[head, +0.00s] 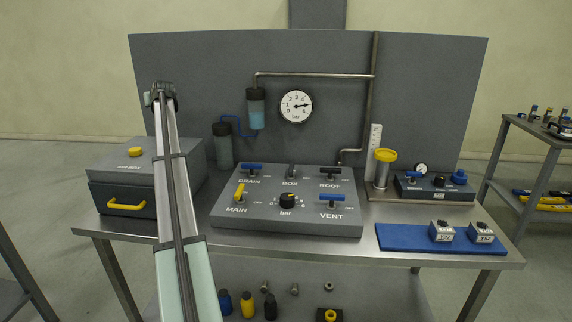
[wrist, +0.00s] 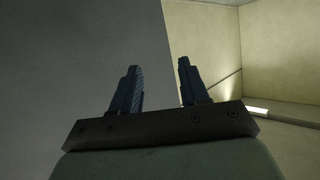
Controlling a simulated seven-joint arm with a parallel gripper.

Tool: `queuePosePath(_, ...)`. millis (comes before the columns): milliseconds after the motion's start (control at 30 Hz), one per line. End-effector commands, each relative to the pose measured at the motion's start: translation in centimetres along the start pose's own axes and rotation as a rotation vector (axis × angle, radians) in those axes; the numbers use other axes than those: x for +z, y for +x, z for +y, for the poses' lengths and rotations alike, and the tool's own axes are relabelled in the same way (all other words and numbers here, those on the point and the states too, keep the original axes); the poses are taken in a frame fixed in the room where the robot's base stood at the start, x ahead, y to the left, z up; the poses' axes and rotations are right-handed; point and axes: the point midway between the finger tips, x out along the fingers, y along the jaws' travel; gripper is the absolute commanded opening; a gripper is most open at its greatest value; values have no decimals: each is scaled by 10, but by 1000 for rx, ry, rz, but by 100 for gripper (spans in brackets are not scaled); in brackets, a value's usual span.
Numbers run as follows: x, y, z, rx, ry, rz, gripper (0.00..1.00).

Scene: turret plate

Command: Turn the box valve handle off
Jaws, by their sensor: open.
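The box valve handle (head: 292,171) is a small grey lever at the back middle of the grey valve panel (head: 250,212), above the label BOX. In the head view it looks turned lengthwise, pointing toward the back, unlike the crosswise handles beside it. My gripper (wrist: 158,68) is open and empty in the wrist view, with both dark ridged fingers apart. The handle is not in the wrist view. In the head view my arm rises at the left, apart from the panel, and its jaws cannot be made out there.
The blue drain handle (head: 252,166) and black roof handle (head: 330,170) flank the box handle. A yellow main handle (head: 240,191), black knob (head: 288,200) and blue vent handle (head: 332,197) sit in front. A grey backboard (head: 430,90) and pipes stand behind. A lidded case (head: 120,165) is at left.

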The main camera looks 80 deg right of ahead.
Motion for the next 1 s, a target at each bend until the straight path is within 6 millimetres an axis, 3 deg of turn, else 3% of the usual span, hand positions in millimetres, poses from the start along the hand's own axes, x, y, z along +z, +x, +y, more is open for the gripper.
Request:
queuePosePath(33, 0, -13, 34, 23, -10, -22, 45)
queuePosePath(133, 8, -38, 92, 60, -20, -90, 45)
queuePosePath(233, 29, -65, 149, 96, 1, -197, 45)
queuePosePath(367, 71, -109, 220, 154, 86, -385, 45)
queuePosePath(500, 121, -167, 284, 233, 220, -604, 45)
queuePosePath(700, 179, -259, 353, 356, 430, -877, 45)
queuePosePath(800, 198, -298, 373, 407, 520, -979, 45)
queuePosePath(900, 210, -325, 385, 444, 584, -1048, 45)
queuePosePath(1000, 217, -340, 390, 464, 619, -1088, 45)
